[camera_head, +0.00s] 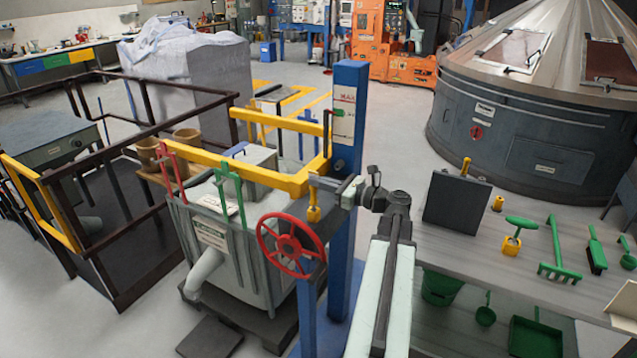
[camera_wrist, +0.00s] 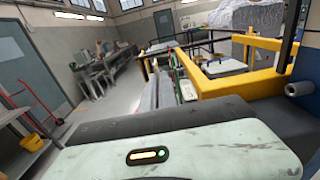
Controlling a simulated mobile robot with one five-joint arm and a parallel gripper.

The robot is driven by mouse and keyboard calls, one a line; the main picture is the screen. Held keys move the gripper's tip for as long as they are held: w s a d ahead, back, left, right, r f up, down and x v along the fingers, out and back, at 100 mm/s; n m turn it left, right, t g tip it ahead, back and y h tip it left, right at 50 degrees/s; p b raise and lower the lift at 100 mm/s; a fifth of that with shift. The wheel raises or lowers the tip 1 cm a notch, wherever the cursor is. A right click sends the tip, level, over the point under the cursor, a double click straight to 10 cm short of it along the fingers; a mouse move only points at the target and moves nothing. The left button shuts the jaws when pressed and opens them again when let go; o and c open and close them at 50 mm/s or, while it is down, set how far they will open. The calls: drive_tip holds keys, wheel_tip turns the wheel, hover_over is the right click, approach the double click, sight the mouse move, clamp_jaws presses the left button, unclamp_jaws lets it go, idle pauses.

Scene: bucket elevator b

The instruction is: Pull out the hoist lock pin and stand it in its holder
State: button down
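My gripper (camera_head: 322,184) is at the yellow frame's front corner, left of the blue post (camera_head: 350,110). A small yellow piece with a rounded lower end (camera_head: 314,214) hangs upright right at its tip. I cannot tell whether this is the hoist lock pin or whether my gripper holds it. In the wrist view, a grey tube end (camera_wrist: 296,89) sticks out at the right. The fingers do not show clearly there. A yellow upright piece (camera_head: 466,167) at the dark panel and a small yellow piece (camera_head: 497,203) are on the bench; neither is clearly the holder.
The yellow frame (camera_head: 265,176) and red handwheel (camera_head: 291,246) are close to my gripper. The grey bucket housing (camera_head: 235,255) stands below. The bench (camera_head: 455,240) at right bears a dark panel (camera_head: 452,205) and green tools.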

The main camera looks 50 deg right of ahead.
drive_tip(key=shift+f+b, duration=1.1)
drive_tip(key=shift+f, duration=0.15)
drive_tip(key=c, duration=1.6)
unclamp_jaws()
drive_tip(key=v, duration=0.8)
drive_tip(key=shift+w, duration=0.1)
